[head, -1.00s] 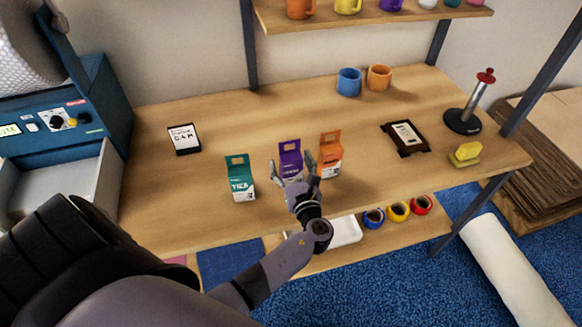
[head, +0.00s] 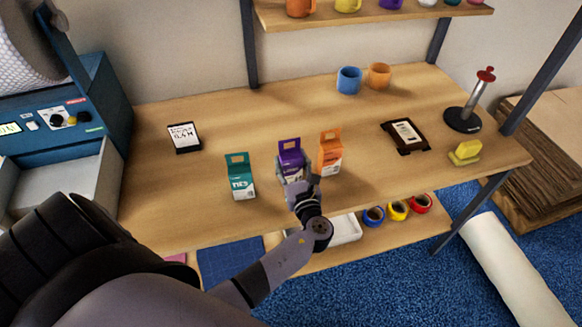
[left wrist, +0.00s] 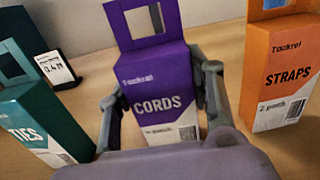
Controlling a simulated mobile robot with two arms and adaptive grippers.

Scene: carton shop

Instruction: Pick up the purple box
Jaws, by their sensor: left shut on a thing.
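The purple box (head: 290,154) stands upright on the wooden table between a teal box (head: 240,177) and an orange box (head: 330,153). In the left wrist view the purple box (left wrist: 158,85) reads "CORDS" and has a window cut in its top tab. My left gripper (head: 293,180) is shut on the purple box, with one finger against each side; in the left wrist view the fingers (left wrist: 160,100) flank its lower half. The gripper hides part of the box's lower front in the head view. My right gripper is not in view.
The teal "TIES" box (left wrist: 42,125) and orange "STRAPS" box (left wrist: 283,70) stand close on either side. A blue mug (head: 348,81), an orange mug (head: 379,76) and a dark framed card (head: 405,136) are farther back. The table's middle back is clear.

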